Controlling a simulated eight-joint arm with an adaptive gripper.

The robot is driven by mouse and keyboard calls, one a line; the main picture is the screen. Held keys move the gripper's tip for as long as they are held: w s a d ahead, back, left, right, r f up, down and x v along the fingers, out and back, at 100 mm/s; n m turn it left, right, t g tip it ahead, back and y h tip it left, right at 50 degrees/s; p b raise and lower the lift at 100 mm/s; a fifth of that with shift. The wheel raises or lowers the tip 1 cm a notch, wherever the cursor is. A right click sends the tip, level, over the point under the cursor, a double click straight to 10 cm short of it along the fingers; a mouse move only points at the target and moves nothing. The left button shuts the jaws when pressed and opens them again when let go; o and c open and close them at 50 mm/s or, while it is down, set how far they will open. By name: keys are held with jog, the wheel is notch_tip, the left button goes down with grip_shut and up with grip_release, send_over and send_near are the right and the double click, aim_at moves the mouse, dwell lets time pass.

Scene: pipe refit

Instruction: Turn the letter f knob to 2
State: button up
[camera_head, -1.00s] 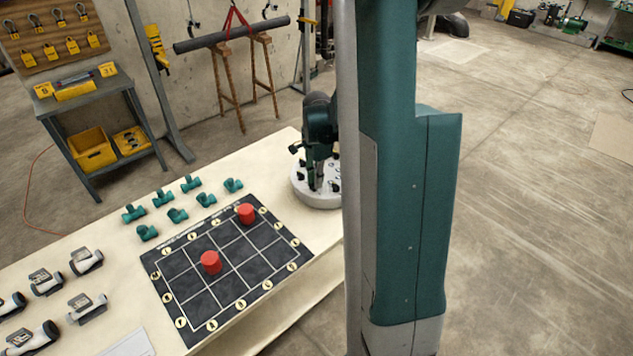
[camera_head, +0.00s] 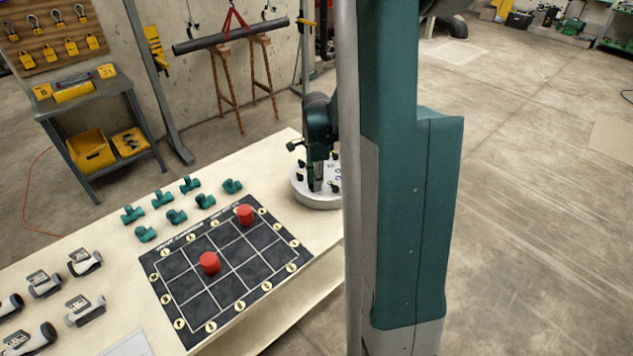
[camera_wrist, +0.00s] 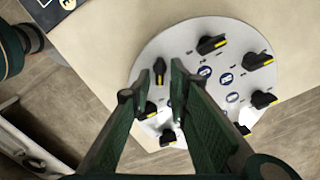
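A round pale grey panel (camera_wrist: 190,40) bears several black knobs with yellow pointer marks. In the head view, the panel (camera_head: 315,202) sits at the table's far right end, partly behind my arm. My gripper (camera_wrist: 160,72) points down over the panel's left part in the wrist view, its green fingers apart. One black knob (camera_wrist: 159,68) shows between the fingertips; I cannot tell whether they touch it. Other knobs (camera_wrist: 211,44) lie around the panel's edge. The letters and numbers are too small to read, so I cannot tell which knob is f. My gripper (camera_head: 317,188) also shows in the head view.
The pale table (camera_head: 110,270) holds a black grid board (camera_head: 205,290) with two red cylinders (camera_head: 209,263), several green pipe fittings (camera_head: 176,216) and several grey-white devices (camera_head: 85,262). A shelf cart (camera_head: 90,105) stands behind. The table is bare around the panel's left side.

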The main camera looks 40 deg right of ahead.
jog(key=shift+r, duration=0.1)
dwell(0.3)
notch_tip(320, 180, up, 12)
dwell(0.8)
dwell(0.6)
jog(key=s+a+r+n+t, duration=0.1)
jog(key=s+a+r+n, duration=0.1)
jog(key=a+r+n, duration=0.3)
jog(key=s+a+r+n+t+h, duration=0.1)
jog(key=s+a+n, duration=0.1)
jog(key=a, duration=0.6)
jog(key=s+a+r+n+t, duration=0.1)
jog(key=a+r+n, duration=0.25)
jog(key=a, duration=0.25)
jog(key=s+a+n+t+y, duration=0.1)
jog(key=s+a+n+t, duration=0.3)
jog(key=s+a+n, duration=0.8)
jog(key=a+n, duration=0.1)
jog(key=a, duration=0.3)
